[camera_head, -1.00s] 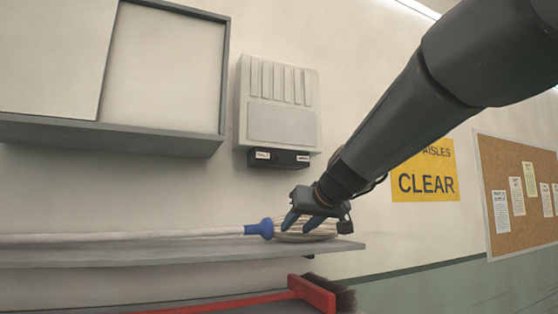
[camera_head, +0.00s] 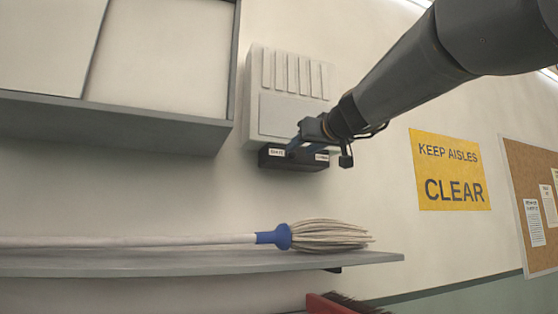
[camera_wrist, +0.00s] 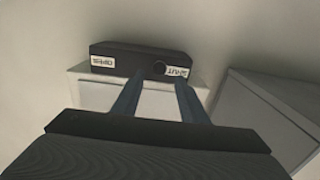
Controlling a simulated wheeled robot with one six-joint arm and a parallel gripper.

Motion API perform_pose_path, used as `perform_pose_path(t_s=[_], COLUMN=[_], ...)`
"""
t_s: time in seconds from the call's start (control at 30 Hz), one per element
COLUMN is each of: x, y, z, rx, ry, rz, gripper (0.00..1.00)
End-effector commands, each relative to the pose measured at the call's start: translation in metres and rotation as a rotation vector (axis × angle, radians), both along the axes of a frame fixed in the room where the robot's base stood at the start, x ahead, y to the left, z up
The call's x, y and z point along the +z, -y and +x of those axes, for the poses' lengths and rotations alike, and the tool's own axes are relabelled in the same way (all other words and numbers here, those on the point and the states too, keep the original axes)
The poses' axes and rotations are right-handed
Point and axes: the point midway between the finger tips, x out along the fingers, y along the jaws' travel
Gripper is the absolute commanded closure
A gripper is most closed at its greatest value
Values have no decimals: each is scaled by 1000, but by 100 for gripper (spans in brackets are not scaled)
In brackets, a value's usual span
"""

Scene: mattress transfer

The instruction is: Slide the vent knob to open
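The vent (camera_head: 288,113) is a pale wall unit with slats, and a black bar (camera_head: 292,163) runs along its bottom. In the wrist view the bar (camera_wrist: 132,58) appears upside down, with an OPEN label (camera_wrist: 103,62) at left and a SHUT label (camera_wrist: 177,72) at right. The round dark knob (camera_wrist: 160,68) sits beside the SHUT label. My gripper (camera_head: 306,150) is in front of the bar, its blue fingers apart and empty. In the wrist view the gripper (camera_wrist: 157,88) points at the bar, with the knob roughly between the finger lines; contact is not visible.
A grey-framed cabinet (camera_head: 120,121) is on the wall left of the vent. A mop (camera_head: 320,236) lies on a shelf (camera_head: 200,262) below. A yellow sign (camera_head: 450,170) and a cork board (camera_head: 528,177) hang at right. The wall between vent and shelf is clear.

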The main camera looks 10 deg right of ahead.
Motion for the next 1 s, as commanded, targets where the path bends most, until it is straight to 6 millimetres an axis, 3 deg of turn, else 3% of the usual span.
perform_pose_path(t_s=[0.3, 0.7, 0.77, 0.93, 1.0], x=[1, -1, -1, -1, -1], y=[-8, -12, -12, -12, -12], z=[44, 53, 53, 53, 53], rx=[0, 3, 3, 3, 2], ry=[-3, -2, -2, -2, -2], rz=[-1, 0, 0, 0, 0], gripper=[61, 61, 67, 96, 100])
